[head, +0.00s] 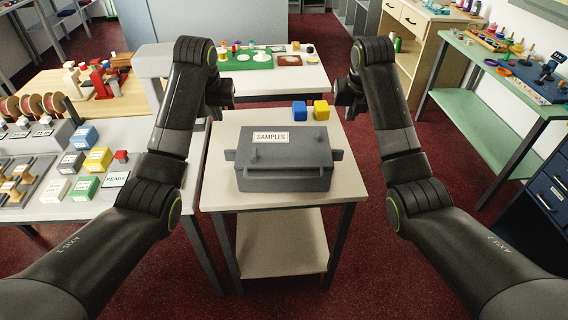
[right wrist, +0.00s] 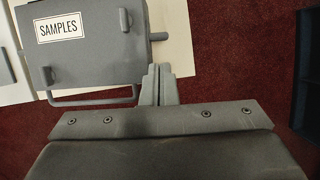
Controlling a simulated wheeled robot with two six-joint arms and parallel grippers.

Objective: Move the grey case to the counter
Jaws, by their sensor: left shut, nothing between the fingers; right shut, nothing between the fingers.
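The grey case (head: 284,160) stands upright on a small pale two-tier stand (head: 222,188) in the middle of the head view. It has a white SAMPLES label and a bar handle on each side. My left gripper (head: 219,108) is shut and empty, above and behind the case's left side. My right gripper (head: 347,112) is shut and empty, beyond its right side. In the right wrist view the closed fingers (right wrist: 160,84) are apart from the case (right wrist: 85,45), which lies at upper left with its handle showing. I cannot tell which surface is the counter.
A white table (head: 310,83) with a green tray stands behind. A green-topped bench (head: 485,92) stands at right.

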